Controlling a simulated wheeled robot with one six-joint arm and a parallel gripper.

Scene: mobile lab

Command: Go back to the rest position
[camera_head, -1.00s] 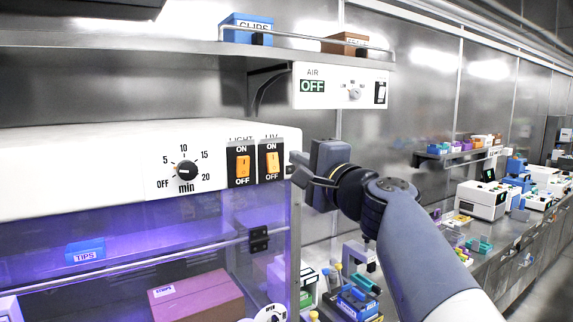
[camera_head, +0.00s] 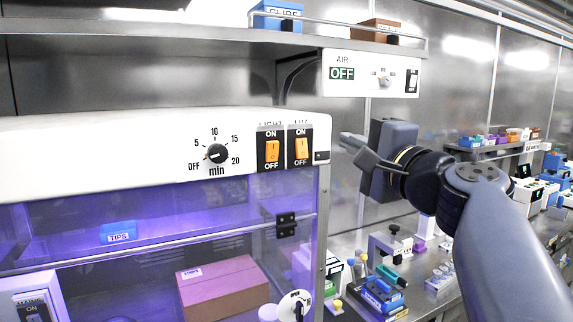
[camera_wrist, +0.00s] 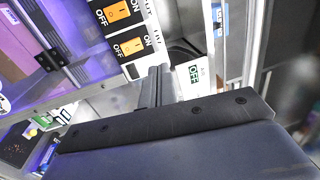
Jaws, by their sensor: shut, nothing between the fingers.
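My gripper (camera_head: 350,147) is shut and empty. It is raised in the air just right of the white control panel (camera_head: 120,165) of the purple-lit cabinet, close to its right end. I cannot tell whether it touches anything, but a small gap shows in the head view. The panel carries a min dial (camera_head: 217,153), an orange LIGHT switch (camera_head: 271,150) and an orange UV switch (camera_head: 302,148). In the wrist view the closed fingers (camera_wrist: 158,80) point toward the panel's end, with the switches (camera_wrist: 131,46) beside them.
Above is a shelf (camera_head: 180,35) with an AIR box (camera_head: 371,73) reading OFF. Inside the cabinet are a blue TIPS box (camera_head: 118,233) and a brown box (camera_head: 222,287). A crowded bench with a blue rack (camera_head: 378,296) lies below my arm.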

